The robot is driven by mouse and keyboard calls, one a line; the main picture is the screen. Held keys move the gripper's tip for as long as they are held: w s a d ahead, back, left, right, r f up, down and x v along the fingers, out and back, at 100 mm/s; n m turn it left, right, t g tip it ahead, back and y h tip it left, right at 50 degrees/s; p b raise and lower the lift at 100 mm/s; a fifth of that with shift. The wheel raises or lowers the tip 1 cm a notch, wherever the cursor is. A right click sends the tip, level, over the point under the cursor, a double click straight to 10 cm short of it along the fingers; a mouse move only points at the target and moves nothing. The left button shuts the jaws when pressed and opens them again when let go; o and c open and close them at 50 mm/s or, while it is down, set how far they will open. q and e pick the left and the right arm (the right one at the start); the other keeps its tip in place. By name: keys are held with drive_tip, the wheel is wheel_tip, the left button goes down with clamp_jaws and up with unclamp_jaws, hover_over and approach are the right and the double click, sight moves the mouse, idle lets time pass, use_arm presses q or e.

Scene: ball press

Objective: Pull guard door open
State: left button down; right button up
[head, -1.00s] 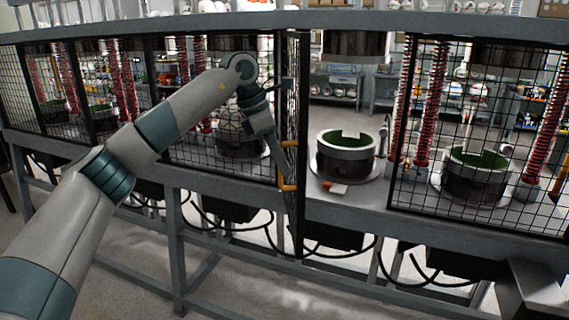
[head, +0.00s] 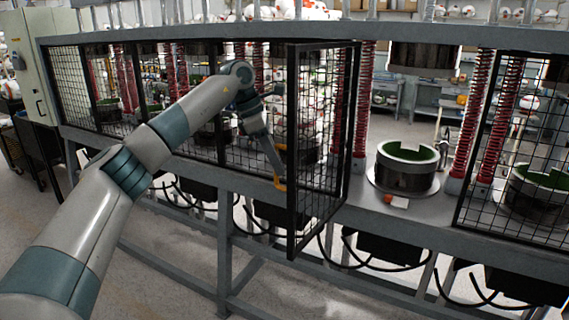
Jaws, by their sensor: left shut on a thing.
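The guard door (head: 324,165) is a black-framed wire-mesh panel that stands out from the press bench. Its near edge points towards me and its far edge meets the bench at the left of an opening. An orange handle (head: 280,185) shows at the door's near edge, on its left side. My left gripper (head: 278,173) is shut on the handle. Its fingertips are small in view and partly hard to make out. Through the opening, a dark round mould with a green inside (head: 406,168) sits on the bench. My right gripper is not in view.
A closed mesh guard (head: 515,160) stands at the right, with red springs (head: 497,115) behind it. More mesh panels (head: 72,85) run along the left. Black hoses (head: 330,255) hang below the grey bench (head: 400,212). Open floor (head: 160,275) lies in front.

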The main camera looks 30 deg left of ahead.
use_arm(q)
drive_tip(key=shift+a, duration=0.15)
